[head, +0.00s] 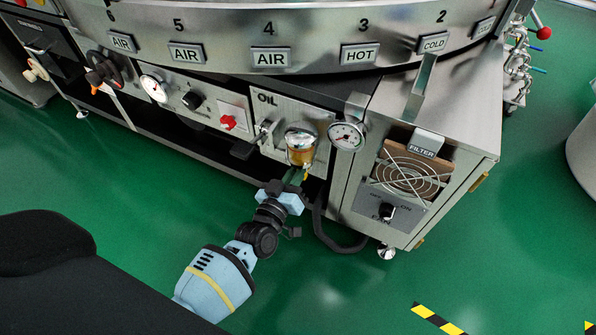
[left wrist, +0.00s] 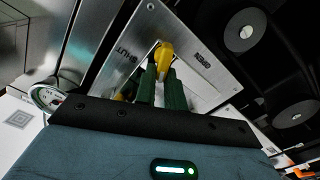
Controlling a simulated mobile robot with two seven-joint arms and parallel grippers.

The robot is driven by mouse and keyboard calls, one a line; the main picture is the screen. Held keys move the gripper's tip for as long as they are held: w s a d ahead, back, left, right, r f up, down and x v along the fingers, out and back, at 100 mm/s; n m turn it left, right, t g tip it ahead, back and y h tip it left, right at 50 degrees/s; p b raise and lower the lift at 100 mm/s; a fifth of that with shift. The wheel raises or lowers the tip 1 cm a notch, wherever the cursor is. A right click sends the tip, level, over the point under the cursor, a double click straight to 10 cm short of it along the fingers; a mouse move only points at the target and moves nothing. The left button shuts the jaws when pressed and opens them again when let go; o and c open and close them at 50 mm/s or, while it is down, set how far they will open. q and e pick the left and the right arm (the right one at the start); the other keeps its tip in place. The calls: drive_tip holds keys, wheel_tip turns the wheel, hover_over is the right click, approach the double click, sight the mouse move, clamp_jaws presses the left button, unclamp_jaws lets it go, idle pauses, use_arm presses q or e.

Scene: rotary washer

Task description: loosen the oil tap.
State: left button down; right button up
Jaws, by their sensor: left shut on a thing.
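The oil tap shows in the left wrist view as a yellow handle (left wrist: 165,53) in front of a metal plate (left wrist: 200,66) lettered SHUT and OPEN. In the head view a bit of yellow (head: 305,174) shows just below the amber oil cup (head: 300,150) on the panel marked OIL. My left gripper (left wrist: 158,82) has its green fingers shut on the tap handle, with the yellow end sticking out past the tips. In the head view my left gripper (head: 294,177) reaches up to the tap from below. My right gripper is in neither view.
A pressure gauge (head: 346,136) is right of the oil cup. The filter cabinet (head: 405,185) with its fan and knob stands close on the right. A red knob (head: 229,122) is on the left panel. The green floor (head: 140,185) in front is mostly clear.

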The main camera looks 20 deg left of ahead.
use_arm(q)
drive_tip(key=n, duration=0.4)
drive_tip(key=f+n+b, duration=0.1)
drive_tip(key=n, duration=0.2)
drive_tip(key=a+n+b, duration=0.1)
drive_tip(key=n, duration=0.3)
drive_tip(key=shift+f+n, duration=0.25)
drive_tip(key=shift+n, duration=0.05)
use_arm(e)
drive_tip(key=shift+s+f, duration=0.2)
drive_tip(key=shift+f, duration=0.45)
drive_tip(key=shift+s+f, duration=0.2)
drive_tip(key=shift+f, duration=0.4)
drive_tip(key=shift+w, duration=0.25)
use_arm(q)
drive_tip(key=c, duration=1.6)
unclamp_jaws()
drive_tip(key=shift+o, duration=0.6)
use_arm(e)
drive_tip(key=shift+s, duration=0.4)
